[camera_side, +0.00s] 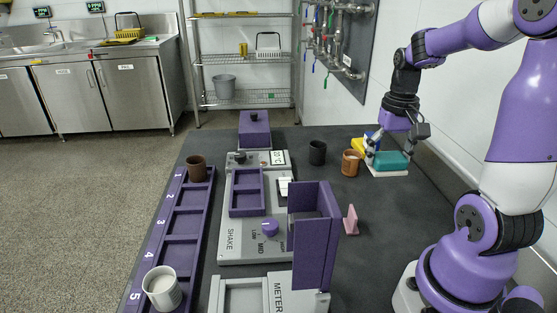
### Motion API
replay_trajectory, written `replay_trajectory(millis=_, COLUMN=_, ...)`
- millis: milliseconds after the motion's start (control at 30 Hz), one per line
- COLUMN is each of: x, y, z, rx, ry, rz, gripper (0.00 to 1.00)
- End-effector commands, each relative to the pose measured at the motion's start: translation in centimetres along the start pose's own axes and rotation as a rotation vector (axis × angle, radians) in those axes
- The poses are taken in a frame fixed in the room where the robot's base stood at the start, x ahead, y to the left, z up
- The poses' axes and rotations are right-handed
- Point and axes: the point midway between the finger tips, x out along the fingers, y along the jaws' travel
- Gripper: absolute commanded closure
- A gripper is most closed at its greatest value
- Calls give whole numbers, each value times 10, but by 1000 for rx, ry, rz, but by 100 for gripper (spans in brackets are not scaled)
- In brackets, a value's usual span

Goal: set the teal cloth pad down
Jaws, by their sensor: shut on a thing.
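The teal cloth pad (391,161) is a small teal block at the right side of the dark table. It is on or just above a flat white plate (388,173); I cannot tell whether it touches. My gripper (376,153) points down at the pad's left end and is shut on it. The far finger and the exact grip are partly hidden.
A brown cup (351,163) stands close left of the gripper, with a black cup (317,152) beyond it. A yellow item (358,146) is behind the gripper. A purple upright holder (314,235), a pink piece (350,220) and a numbered purple rack (178,225) stand nearer. The table between pad and pink piece is clear.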

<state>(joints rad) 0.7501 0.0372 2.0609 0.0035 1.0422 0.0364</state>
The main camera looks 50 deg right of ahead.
Motion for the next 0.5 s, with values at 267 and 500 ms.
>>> replay_trajectory(millis=267, x=43, y=68, z=-15, rx=8, ry=-4, rz=-1, gripper=50)
replay_trajectory(millis=500, x=61, y=98, z=-24, rx=-2, ry=0, rz=0, gripper=50)
